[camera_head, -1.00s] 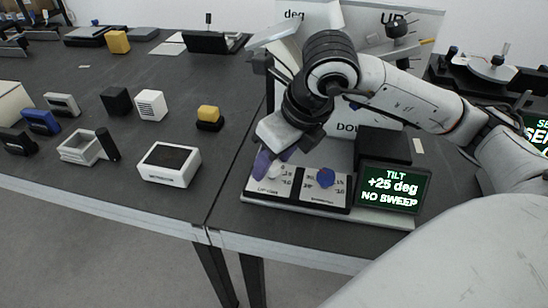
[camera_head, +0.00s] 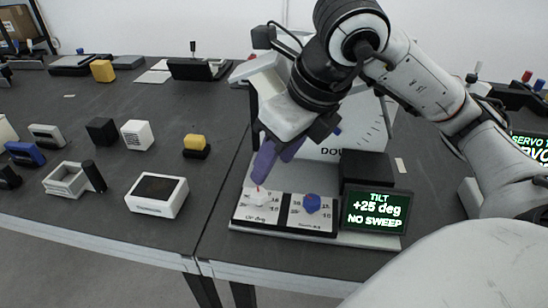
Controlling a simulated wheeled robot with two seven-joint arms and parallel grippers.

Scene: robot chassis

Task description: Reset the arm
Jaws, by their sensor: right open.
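My right arm comes in from the right, and its gripper (camera_head: 272,158) with purple fingers is above the white knob (camera_head: 260,196) on the left panel of the device. The gripper is open and holds nothing; its fingertips are just above the knob, and I cannot tell if they touch it. A blue knob (camera_head: 312,203) is on the panel to the right. The display (camera_head: 376,211) reads "TILT +25 deg NO SWEEP". A white dial board (camera_head: 365,135) stands behind, largely hidden by my arm. My left gripper is not in view.
A white box with a dark screen (camera_head: 157,195) stands left of the device. A grey open frame (camera_head: 68,180), a yellow-topped block (camera_head: 195,145), a black cube (camera_head: 102,131) and a white cube (camera_head: 137,135) lie on the left table. A black box (camera_head: 367,169) stands behind the display.

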